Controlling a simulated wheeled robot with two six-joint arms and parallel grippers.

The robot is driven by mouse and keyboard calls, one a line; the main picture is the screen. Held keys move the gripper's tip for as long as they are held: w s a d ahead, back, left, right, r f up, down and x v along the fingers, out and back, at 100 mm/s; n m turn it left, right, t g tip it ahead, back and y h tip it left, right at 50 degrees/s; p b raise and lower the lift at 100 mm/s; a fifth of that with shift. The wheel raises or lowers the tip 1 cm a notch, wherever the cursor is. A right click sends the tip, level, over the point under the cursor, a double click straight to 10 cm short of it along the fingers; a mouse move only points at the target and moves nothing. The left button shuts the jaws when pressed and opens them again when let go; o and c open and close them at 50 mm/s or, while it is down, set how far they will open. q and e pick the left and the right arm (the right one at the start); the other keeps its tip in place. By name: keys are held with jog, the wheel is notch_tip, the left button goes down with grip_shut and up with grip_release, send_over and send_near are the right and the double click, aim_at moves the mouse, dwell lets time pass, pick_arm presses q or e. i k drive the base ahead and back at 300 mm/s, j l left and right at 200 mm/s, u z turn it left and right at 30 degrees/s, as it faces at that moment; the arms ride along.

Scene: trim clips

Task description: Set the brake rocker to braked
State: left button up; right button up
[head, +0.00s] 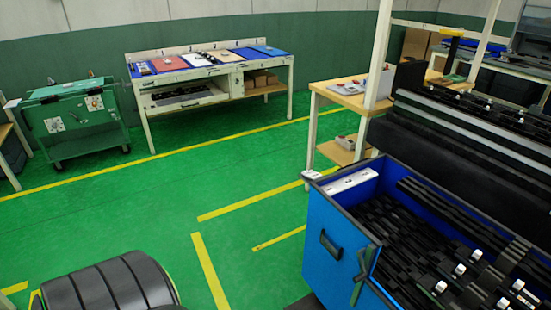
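I cannot make out a brake rocker in the head view. A green cart (76,125) on small dark casters stands at the far left by the wall; any brake on it is too small to tell. A blue bin (325,222) full of black strips stands at the lower right, with a dark handle on its near side; its underside is hidden. Neither of my grippers shows.
A workbench (146,105) with blue mats stands at the back wall. A wooden-topped table (320,88) stands behind the bin. A black ribbed rounded object (108,288) fills the lower left. The green floor (130,215) with yellow lines is clear in the middle.

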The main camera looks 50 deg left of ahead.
aim_at(310, 173)
jog(key=u, duration=1.25)
jog(key=i+l+u, duration=0.35)
jog(key=k+j, duration=0.1)
